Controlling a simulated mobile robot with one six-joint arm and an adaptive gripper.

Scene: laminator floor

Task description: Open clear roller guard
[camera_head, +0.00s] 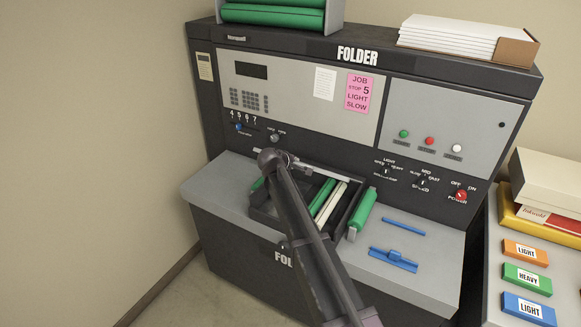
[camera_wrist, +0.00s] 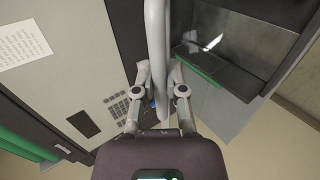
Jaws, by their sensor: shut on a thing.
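The folder machine (camera_head: 300,80) has a bay with green and white rollers (camera_head: 331,200) in its front deck. A pale grey bar (camera_head: 325,173), the guard's handle, runs along the bay's back edge. My gripper (camera_head: 287,161) is at this bar's left part, small and partly hidden by my arm. In the wrist view the handle (camera_wrist: 155,40) passes between the fingers of my gripper (camera_wrist: 159,72), which is shut on it. The clear panel itself is hard to make out; my arm crosses in front of the bay.
A green roller (camera_head: 363,213) sits right of the bay. Blue parts (camera_head: 393,259) lie on the deck. Knobs and a red power switch (camera_head: 461,195) line the panel above. A side table with label blocks (camera_head: 525,251) and boxes stands at right. Bare wall is left.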

